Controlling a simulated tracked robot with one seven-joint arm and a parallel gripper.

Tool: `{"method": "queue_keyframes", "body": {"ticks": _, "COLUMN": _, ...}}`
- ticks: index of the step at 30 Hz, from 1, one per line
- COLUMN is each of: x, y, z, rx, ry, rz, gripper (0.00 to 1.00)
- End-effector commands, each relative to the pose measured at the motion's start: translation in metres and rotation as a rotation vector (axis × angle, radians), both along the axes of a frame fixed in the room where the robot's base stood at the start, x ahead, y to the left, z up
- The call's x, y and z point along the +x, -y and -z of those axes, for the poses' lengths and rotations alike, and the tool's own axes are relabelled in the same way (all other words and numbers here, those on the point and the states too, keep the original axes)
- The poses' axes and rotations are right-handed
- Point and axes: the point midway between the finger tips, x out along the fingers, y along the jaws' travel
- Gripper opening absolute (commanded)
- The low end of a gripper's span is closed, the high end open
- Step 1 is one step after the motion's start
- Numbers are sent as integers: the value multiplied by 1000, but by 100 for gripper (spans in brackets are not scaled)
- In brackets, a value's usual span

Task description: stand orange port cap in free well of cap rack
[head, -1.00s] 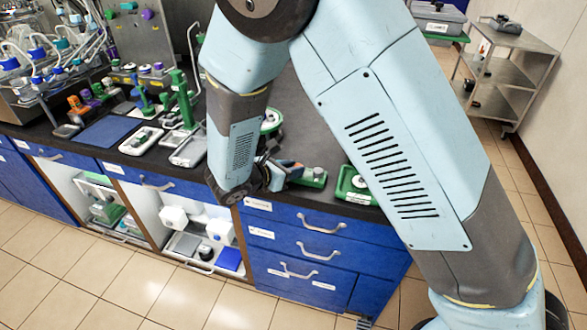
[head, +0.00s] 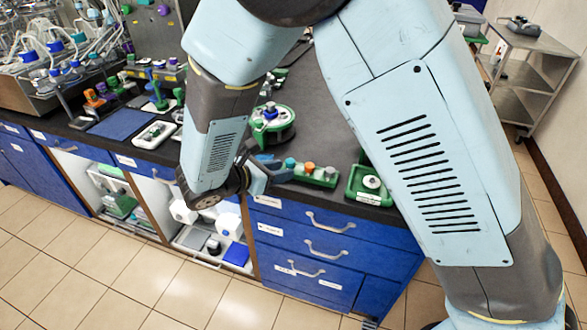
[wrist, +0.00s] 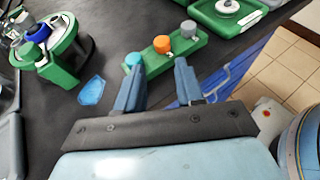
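The green cap rack (head: 327,181) stands near the bench's front edge and also shows in the wrist view (wrist: 181,51). The orange port cap (head: 309,167) stands upright in its middle well, between a teal cap (head: 290,163) and a grey cap (head: 331,172). In the wrist view the orange cap (wrist: 162,44) is ahead of my fingers, apart from them. My gripper (wrist: 157,66) is open and empty, its fingers spread at the rack's near side. The left fingertip partly covers the teal cap (wrist: 133,59). In the head view my gripper (head: 272,168) is just left of the rack.
A green tray with a white round part (head: 371,183) is right of the rack. A round green stand with a blue ring (head: 269,114) is behind my gripper. A blue patch (wrist: 91,90) lies on the dark bench. The bench edge and blue drawers (head: 330,225) are close by.

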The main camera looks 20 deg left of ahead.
Motion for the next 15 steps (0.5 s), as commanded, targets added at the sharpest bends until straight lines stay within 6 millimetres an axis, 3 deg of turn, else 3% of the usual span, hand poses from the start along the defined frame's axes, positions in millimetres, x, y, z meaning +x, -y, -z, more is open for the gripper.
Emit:
{"method": "queue_keyframes", "body": {"ticks": 6, "x": -18, "y": -13, "z": -10, "rx": 2, "ry": 1, "rz": 1, "gripper": 37}}
{"method": "queue_keyframes", "body": {"ticks": 15, "x": -23, "y": -15, "z": -12, "rx": 0, "ry": 0, "rz": 0, "gripper": 37}}
